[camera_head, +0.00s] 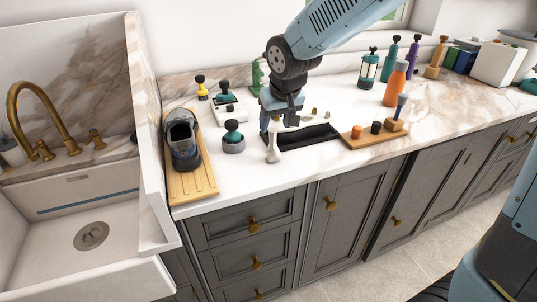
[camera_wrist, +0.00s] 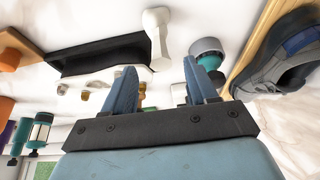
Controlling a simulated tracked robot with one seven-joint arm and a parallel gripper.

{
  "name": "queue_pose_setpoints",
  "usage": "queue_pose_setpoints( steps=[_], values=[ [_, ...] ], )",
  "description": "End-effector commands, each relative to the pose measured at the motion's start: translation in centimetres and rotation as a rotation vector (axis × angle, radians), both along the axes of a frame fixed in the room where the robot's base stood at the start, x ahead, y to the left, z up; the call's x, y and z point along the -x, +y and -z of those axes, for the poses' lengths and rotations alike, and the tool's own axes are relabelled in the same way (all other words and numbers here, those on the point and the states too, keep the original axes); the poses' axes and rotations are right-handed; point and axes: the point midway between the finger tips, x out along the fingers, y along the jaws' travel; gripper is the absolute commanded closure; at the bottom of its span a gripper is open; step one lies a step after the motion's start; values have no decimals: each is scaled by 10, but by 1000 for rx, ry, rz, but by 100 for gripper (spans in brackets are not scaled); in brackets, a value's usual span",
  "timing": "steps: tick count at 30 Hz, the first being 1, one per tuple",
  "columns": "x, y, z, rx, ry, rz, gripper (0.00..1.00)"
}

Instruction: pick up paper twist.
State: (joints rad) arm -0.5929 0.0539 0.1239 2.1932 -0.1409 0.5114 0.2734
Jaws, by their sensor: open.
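The white piece with a narrow middle and flared ends, which looks like the paper twist (camera_head: 273,147), is at the left end of the black tray, near the counter's front. In the wrist view the paper twist (camera_wrist: 158,38) shows beyond the fingertips, roughly in line with the gap between them. My gripper (camera_head: 281,121) is above the counter, just behind the paper twist in the head view. In the wrist view my gripper (camera_wrist: 160,68) has its fingers apart with nothing held between them. I cannot tell its exact height above the counter.
The black tray (camera_head: 318,134) is right of the twist, with small pieces behind it. A grey tub with a teal-topped brush (camera_head: 233,143) stands left. A shoe (camera_head: 183,145) sits on a wooden board (camera_head: 199,183). A wooden block (camera_head: 372,139) and bottles (camera_head: 395,86) are right.

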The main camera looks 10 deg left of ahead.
Motion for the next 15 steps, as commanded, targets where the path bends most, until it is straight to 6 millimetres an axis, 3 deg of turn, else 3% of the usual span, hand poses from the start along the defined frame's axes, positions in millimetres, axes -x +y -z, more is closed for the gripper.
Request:
queue_pose_setpoints(
  steps=[15],
  values=[
    [-12, 9, 49, 0, 0, 0, 43]
  ],
)
